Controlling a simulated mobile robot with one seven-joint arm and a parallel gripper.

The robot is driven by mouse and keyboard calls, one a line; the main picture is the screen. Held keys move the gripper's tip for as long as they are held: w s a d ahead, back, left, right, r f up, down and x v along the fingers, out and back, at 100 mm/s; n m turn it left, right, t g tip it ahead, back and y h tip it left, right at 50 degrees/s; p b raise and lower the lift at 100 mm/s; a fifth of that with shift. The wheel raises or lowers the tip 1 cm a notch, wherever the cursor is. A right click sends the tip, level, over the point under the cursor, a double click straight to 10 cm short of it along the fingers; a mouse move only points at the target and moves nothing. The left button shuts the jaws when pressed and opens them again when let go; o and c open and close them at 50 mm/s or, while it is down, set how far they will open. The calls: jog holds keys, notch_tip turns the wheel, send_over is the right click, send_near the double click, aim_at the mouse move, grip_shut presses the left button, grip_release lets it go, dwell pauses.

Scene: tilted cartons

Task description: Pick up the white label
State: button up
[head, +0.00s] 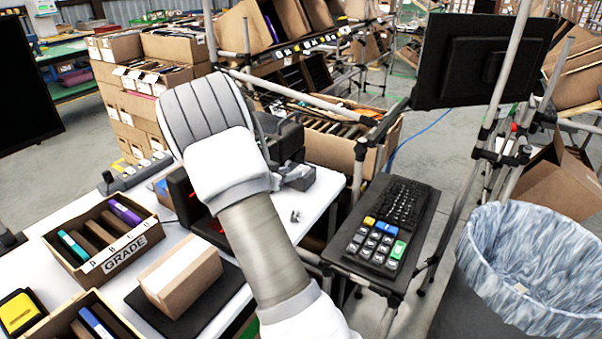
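I cannot single out a loose white label for certain. A closed brown carton (181,276) sits on a black pad on the white table, with a pale strip along its top. A white strip reading GRADE (124,253) is on the front of an open box of small folders. Black equipment (284,140) stands partly behind my arm, and a red-edged black device shows to its left. My white and grey arm rises from the bottom centre across the table. My gripper's fingers cannot be made out, so their state and any hold do not show.
A keyboard and keypad (387,237) sit on a dark stand right of the table. A bin with a blue-white liner (527,262) stands at the right. A black monitor (477,62) hangs above. Stacked cartons and pole racks fill the back. Small grey bits (296,216) lie on the table.

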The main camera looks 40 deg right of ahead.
aim_at(304, 174)
jog(key=x, duration=0.5)
jog(key=b+x, duration=0.1)
jog(key=x, duration=0.3)
jog(key=shift+w+d+f, duration=0.2)
jog(key=shift+w, duration=0.15)
grip_shut()
